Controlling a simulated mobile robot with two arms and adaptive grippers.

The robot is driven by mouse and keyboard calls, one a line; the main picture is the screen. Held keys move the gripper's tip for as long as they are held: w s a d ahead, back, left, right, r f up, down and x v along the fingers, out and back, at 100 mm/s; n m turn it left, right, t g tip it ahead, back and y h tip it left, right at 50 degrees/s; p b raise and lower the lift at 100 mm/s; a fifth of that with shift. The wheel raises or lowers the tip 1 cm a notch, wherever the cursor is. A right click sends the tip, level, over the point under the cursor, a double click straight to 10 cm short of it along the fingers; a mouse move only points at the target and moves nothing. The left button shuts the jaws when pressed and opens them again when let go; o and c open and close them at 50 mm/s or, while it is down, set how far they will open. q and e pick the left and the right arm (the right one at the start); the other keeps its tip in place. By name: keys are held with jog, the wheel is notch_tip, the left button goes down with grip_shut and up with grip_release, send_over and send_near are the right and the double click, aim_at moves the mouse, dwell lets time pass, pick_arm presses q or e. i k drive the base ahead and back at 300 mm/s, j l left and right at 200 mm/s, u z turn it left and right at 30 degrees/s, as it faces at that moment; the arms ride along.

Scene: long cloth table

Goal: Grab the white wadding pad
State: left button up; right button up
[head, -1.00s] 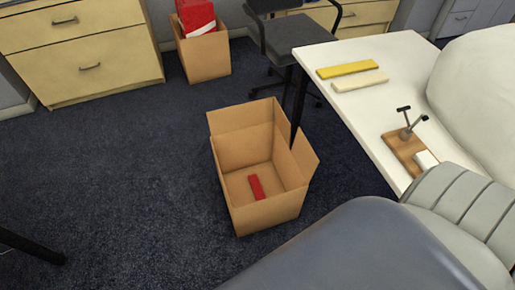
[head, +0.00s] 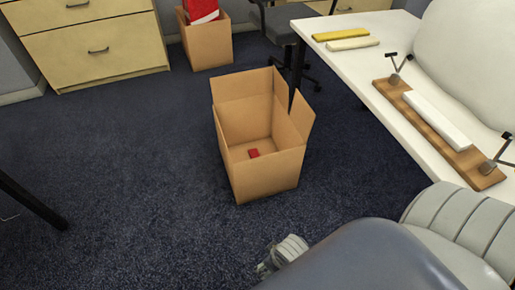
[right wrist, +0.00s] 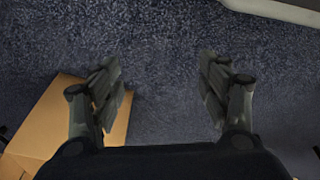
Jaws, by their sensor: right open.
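A long white pad (head: 437,120) lies on a wooden board (head: 470,165) on the table, between two clamps. A cream-white strip (head: 353,43) lies farther back on the table beside a yellow strip (head: 340,33). I cannot tell which white piece is the wadding pad. My right gripper (head: 266,268) shows at the bottom of the head view, mostly hidden by my arm, low and left of the table. In the right wrist view my right gripper (right wrist: 160,76) is open and empty above the carpet. My left gripper is out of view.
An open cardboard box (head: 265,175) with a red piece (head: 254,153) inside stands on the floor left of the table (head: 385,75). Another box (head: 208,45), a chair (head: 287,20) and drawers (head: 95,45) stand behind.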

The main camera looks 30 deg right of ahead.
aim_at(455, 138)
jog(key=z, duration=2.35)
jog(key=i+j+z, duration=0.1)
jog(key=j, duration=0.25)
jog(key=i+j+z, duration=0.15)
jog(key=j, duration=0.25)
jog(key=i+j+z, duration=0.1)
jog(key=i+j, duration=0.15)
jog(key=j, duration=0.1)
